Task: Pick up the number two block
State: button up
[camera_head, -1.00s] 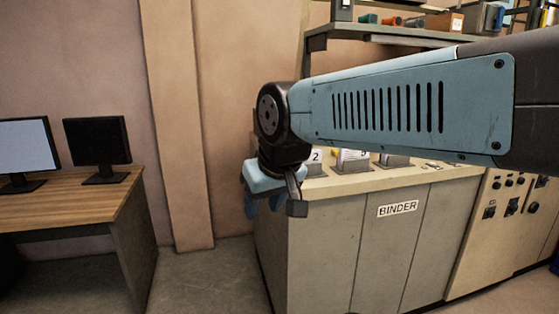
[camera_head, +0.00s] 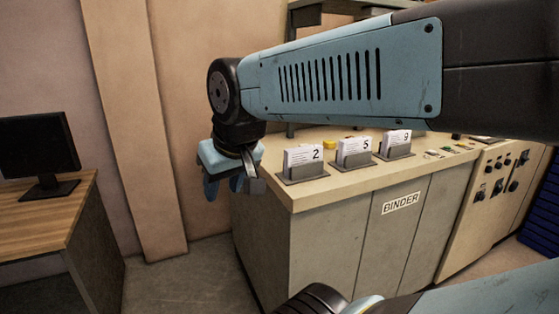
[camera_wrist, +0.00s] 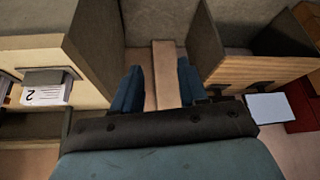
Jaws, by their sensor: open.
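The number two block (camera_head: 303,157) is a white block marked 2, standing upright in a grey holder (camera_head: 303,176) on the left end of the binder counter. It also shows upside down at the left of the wrist view (camera_wrist: 47,96). My gripper (camera_head: 225,188) hangs just left of the counter's left end, pointing down, with nothing between its fingers. In the wrist view my gripper's two blue fingers (camera_wrist: 157,92) stand apart, with floor and wall beyond them. The block lies to the right of my gripper in the head view.
Blocks marked 5 (camera_head: 355,148) and 9 (camera_head: 397,140) stand in holders farther right on the counter (camera_head: 340,190). A shelf is above the counter. A wooden desk (camera_head: 50,215) with a monitor (camera_head: 38,150) is at left.

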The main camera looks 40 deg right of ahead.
jog(key=shift+d, duration=0.2)
jog(key=o, duration=0.3)
jog(key=shift+w+d+f, duration=0.1)
jog(key=shift+w+d, duration=0.05)
jog(key=shift+d, duration=0.1)
jog(key=shift+o, duration=0.3)
jog(key=w+d+f+n+g+h, duration=0.3)
jog(key=w+d+f+g, duration=0.1)
jog(key=d, duration=0.3)
jog(key=shift+w+d+f+n+g+h, duration=0.2)
jog(key=shift+w+f+n+g+h, duration=0.1)
jog(key=shift+g, duration=0.2)
jog(key=n+g+h, duration=0.5)
jog(key=n+h, duration=0.6)
jog(key=h, duration=0.3)
send_near(298, 149)
jog(key=shift+n, duration=0.3)
jog(key=x, duration=0.4)
jog(key=shift+w+d+f, duration=0.1)
jog(key=shift+w+f, duration=0.05)
jog(key=shift+f, duration=0.2)
jog(key=shift+s+x, duration=0.2)
jog(key=shift+x, duration=2.7)
